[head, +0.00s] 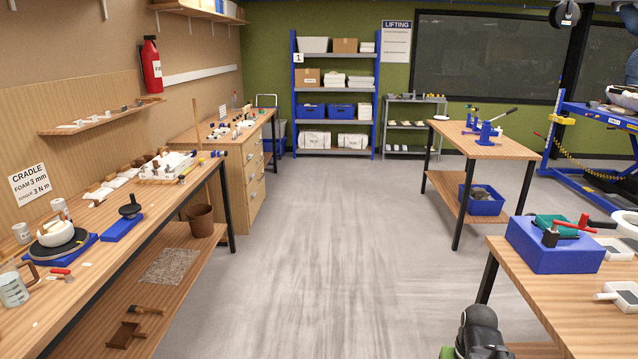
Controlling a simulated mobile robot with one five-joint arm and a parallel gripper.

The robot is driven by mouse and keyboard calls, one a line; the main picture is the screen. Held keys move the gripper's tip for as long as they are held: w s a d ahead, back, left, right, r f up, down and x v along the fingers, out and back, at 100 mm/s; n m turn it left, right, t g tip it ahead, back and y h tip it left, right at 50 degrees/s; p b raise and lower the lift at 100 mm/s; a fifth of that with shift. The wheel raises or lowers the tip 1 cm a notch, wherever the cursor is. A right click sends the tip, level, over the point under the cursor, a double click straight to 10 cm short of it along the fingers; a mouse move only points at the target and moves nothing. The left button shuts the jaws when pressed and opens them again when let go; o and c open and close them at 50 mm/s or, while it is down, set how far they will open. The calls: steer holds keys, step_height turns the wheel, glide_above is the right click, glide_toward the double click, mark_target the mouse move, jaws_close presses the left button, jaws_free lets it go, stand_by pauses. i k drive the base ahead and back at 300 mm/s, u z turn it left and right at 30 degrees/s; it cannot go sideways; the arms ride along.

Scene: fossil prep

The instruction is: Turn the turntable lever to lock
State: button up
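What looks like the turntable (48,250) stands on the left bench, near the front. It has a dark round disc on a blue base, and a white rounded piece (58,233) rests on the disc. A small red-handled part (61,271) lies at or just in front of the base. I cannot tell whether it is the lever or a loose tool, nor any lock position.
Beside the turntable are a blue block with a black knob (124,222), a clear beaker (13,289) and white cups (22,232). A blue box with a red handle (550,250) stands on the right table (520,290). The grey floor (320,260) between the benches is clear.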

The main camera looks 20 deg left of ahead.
mark_target(66, 272)
steer(key=i, duration=1.95)
steer(key=u, duration=5.65)
steer(key=i, duration=0.1)
steer(key=z, duration=2.75)
steer(key=i, duration=1)
steer(key=u, duration=1.5)
steer(key=k, duration=0.2)
steer(key=u, duration=1.05)
